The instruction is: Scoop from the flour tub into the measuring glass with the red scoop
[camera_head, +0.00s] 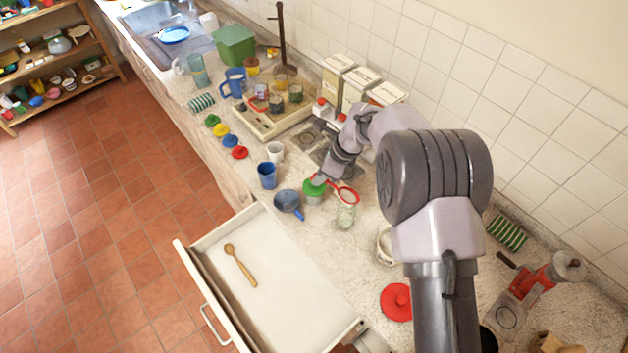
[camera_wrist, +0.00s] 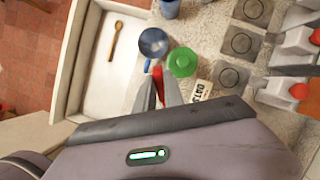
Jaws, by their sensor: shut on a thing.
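My gripper (camera_head: 324,181) is shut on the red scoop (camera_head: 348,196), whose rounded end points right in the head view. In the wrist view the scoop's red part (camera_wrist: 158,86) shows between my fingers (camera_wrist: 158,97). A clear glass (camera_head: 345,217), apparently the measuring glass, stands upright just in front of the scoop. A pale round tub (camera_head: 383,247) stands farther right, partly hidden by my arm; it may be the flour tub, but its contents are not visible. A green-lidded tub (camera_head: 314,189) is close beside my gripper and also shows in the wrist view (camera_wrist: 183,62).
A blue pan (camera_head: 287,202) and blue cup (camera_head: 267,175) stand left of the green-lidded tub. An open drawer (camera_head: 300,290) holds a wooden spoon (camera_head: 239,264). A red lid (camera_head: 396,302) lies on the counter. Canisters (camera_head: 357,84) line the wall behind the hob.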

